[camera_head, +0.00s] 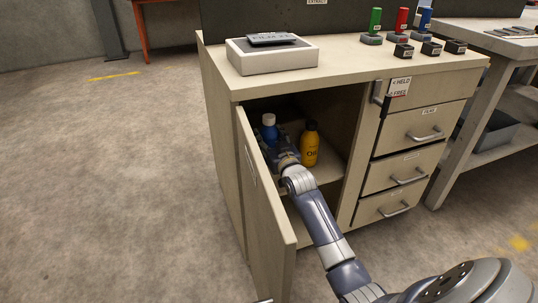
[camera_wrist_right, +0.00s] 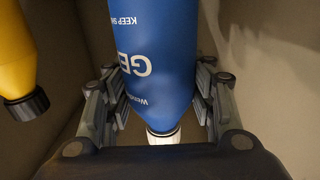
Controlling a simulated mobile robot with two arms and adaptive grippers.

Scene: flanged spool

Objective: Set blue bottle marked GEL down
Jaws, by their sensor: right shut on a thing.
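The blue bottle marked GEL (camera_head: 269,130) with a white cap is inside the open cabinet, on the left side. My right gripper (camera_head: 280,152) reaches in past the open door and is shut on the blue bottle. In the right wrist view the bottle (camera_wrist_right: 158,55) sits between the two fingers of my right gripper (camera_wrist_right: 160,105), with its cap toward the camera. Whether its base touches the shelf is hidden.
A yellow bottle (camera_head: 309,147) with a black cap stands just right of my gripper, on the cabinet shelf (camera_head: 328,170). The open door (camera_head: 262,200) is close on the arm's left. Drawers (camera_head: 410,128) are at the right.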

